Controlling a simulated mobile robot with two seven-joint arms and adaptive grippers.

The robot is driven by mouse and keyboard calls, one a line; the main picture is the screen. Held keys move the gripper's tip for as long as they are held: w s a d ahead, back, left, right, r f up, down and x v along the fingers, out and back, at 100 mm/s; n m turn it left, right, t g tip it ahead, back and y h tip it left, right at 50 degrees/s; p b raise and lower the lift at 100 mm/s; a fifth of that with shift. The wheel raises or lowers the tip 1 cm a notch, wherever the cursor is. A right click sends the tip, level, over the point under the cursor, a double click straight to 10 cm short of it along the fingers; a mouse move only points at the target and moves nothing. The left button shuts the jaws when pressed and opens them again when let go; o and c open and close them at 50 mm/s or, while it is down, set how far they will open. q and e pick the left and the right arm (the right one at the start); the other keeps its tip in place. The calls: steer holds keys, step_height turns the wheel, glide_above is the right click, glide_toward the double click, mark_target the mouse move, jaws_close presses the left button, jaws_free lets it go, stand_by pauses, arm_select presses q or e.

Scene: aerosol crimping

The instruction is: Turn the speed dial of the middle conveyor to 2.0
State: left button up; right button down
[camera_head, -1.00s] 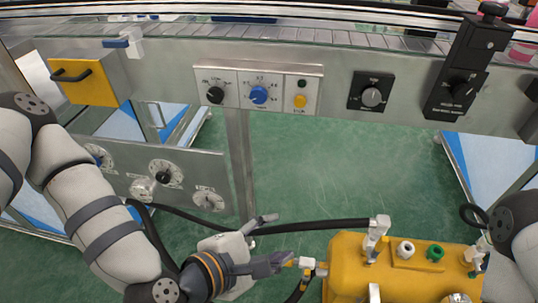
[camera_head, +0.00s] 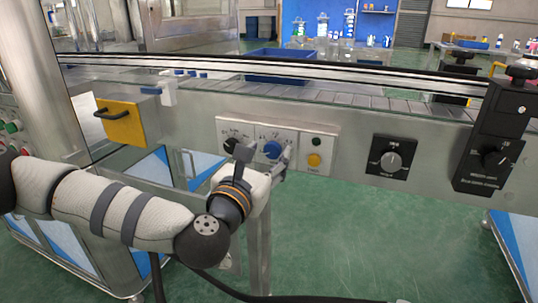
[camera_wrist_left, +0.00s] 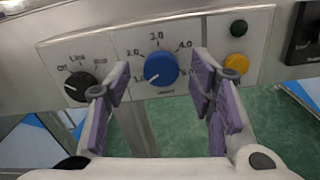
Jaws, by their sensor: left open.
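The blue speed dial (camera_head: 272,150) sits on a light control panel on the conveyor's front side. In the left wrist view the blue dial (camera_wrist_left: 161,69) has a scale with 1.0, 2.0, 3.0 and 4.0 readable. Its white pointer mark faces lower left, near 1.0. My left gripper (camera_head: 263,160) is in front of the panel, open and empty. In the left wrist view its purple-padded fingers (camera_wrist_left: 168,85) stand to the left and right of the dial, apart from it. My right gripper is not in view.
A black selector knob (camera_wrist_left: 81,87) is left of the dial, and a yellow button (camera_wrist_left: 236,60) is to its right. Another black dial box (camera_head: 391,158) and a black post unit (camera_head: 488,150) are further right. A yellow box with a handle (camera_head: 121,120) is left.

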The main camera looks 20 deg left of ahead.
arm_select(q)
steer(key=shift+w, duration=0.65)
steer(key=c, duration=1.2)
steer(key=shift+o, duration=0.2)
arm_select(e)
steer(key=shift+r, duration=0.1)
arm_select(q)
steer(key=m+p, duration=0.1)
steer(key=m, duration=0.2)
steer(key=shift+d, duration=0.1)
steer(key=m+p, duration=0.2)
steer(key=m, duration=0.1)
steer(key=shift+m, duration=0.3)
steer(key=m+p, duration=0.1)
steer(key=m, duration=0.2)
steer(key=shift+m, duration=0.4)
steer(key=shift+f+m+p, duration=0.1)
steer(key=shift+m+p, duration=0.35)
steer(key=shift+m, duration=0.15)
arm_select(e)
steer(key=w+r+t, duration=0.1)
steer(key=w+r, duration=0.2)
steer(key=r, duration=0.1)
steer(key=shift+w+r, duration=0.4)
arm_select(q)
steer(key=shift+f+m, duration=0.1)
steer(key=shift+m, duration=0.2)
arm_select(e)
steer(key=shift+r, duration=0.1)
